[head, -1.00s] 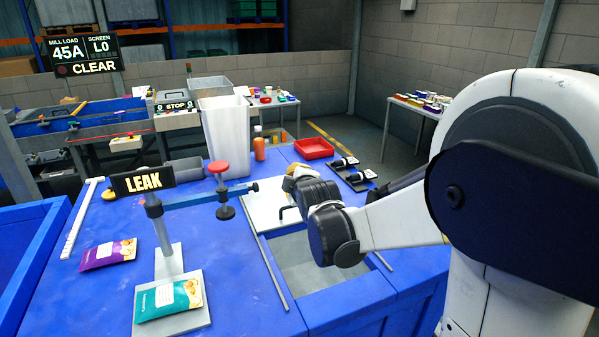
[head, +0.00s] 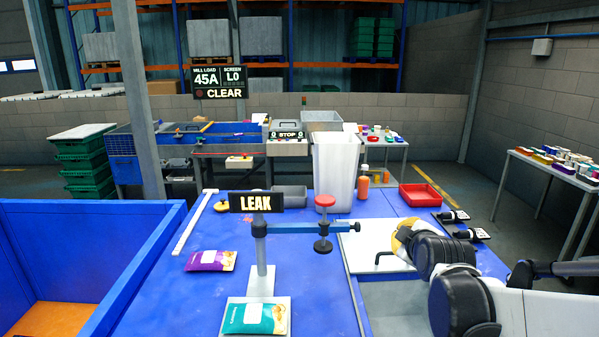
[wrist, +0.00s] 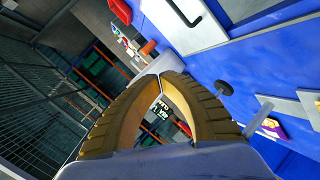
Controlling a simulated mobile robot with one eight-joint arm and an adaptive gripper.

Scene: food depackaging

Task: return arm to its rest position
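My arm reaches in from the lower right of the head view, over the table's right part. Its tan-padded gripper (head: 404,238) is small and partly hidden there by my own wrist. In the wrist view, the two fingers of my gripper (wrist: 160,76) meet at their tips, with an empty gap lower between them. Nothing is held. The gripper is near a white board with a black handle (head: 368,250); the height between them is hard to tell.
A stand with a LEAK sign (head: 257,202) and red knob (head: 325,201) rises mid-table. A teal packet (head: 256,318) lies on its base, a purple packet (head: 211,260) left of it. A white bin (head: 336,172), orange bottle (head: 363,186) and red tray (head: 422,195) stand behind.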

